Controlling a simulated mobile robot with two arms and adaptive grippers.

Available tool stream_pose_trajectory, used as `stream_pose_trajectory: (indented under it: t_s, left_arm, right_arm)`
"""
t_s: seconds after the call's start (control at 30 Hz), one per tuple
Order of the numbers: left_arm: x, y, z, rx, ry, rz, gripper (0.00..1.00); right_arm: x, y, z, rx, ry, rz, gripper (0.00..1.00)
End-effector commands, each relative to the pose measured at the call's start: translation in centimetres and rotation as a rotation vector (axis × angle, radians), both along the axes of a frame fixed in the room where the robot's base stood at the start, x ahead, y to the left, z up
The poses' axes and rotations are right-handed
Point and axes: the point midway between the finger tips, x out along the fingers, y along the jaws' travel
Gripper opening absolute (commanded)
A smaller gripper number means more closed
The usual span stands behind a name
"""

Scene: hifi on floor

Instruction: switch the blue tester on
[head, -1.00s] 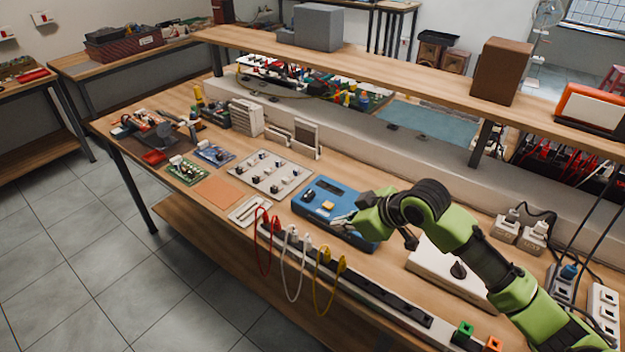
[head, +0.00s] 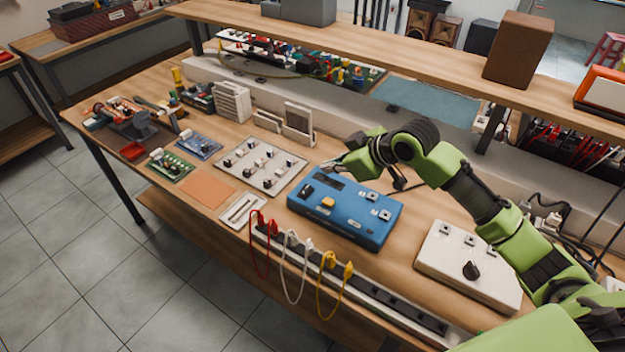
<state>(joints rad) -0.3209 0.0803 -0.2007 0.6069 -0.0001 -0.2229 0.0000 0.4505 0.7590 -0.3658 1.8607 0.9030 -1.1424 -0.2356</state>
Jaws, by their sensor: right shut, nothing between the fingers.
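The blue tester (head: 352,228) lies on the wooden workbench, near the middle of the head view. Its top has a dark display, a dark knob (head: 307,191), an orange button or switch (head: 328,202) and several pale sockets at its right end. My right gripper (head: 328,168) is shut and empty. It is at the tester's back left edge, beside the dark display. Whether its tips touch the case is not clear. I cannot tell from this view whether the tester is on. My left gripper is out of view.
A white box with a black knob (head: 450,262) lies right of the tester. A panel of switches (head: 262,168) lies to its left. A power strip with red, white and yellow leads (head: 385,308) runs along the front edge. A wooden shelf (head: 410,68) spans the back.

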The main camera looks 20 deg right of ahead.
Motion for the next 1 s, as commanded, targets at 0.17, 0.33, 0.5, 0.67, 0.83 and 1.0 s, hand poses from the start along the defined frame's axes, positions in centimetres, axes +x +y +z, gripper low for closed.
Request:
stream_pose_trajectory:
  t_s: [0.17,0.33,0.5,0.67,0.83,1.0]
  left_arm:
    - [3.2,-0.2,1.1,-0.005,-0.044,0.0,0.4]
    - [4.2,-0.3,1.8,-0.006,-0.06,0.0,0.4]
    - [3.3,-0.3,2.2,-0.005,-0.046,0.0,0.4]
    - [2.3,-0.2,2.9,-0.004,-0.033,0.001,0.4]
    - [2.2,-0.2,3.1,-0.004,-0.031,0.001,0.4]
    - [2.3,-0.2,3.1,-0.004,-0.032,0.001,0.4]
  right_arm:
    - [2.0,1.2,-2.0,0.004,0.005,-0.001,0.0]
    - [4.0,2.3,-4.3,0.003,0.003,0.0,0.0]
    - [5.7,3.2,-6.2,0.002,0.003,-0.001,0.0]
    - [5.8,2.7,-8.7,0.0,0.005,-0.002,0.0]
    - [6.0,2.5,-9.9,0.0,0.001,-0.001,0.0]
    - [6.0,2.5,-10.2,-0.001,0.0,0.001,0.0]
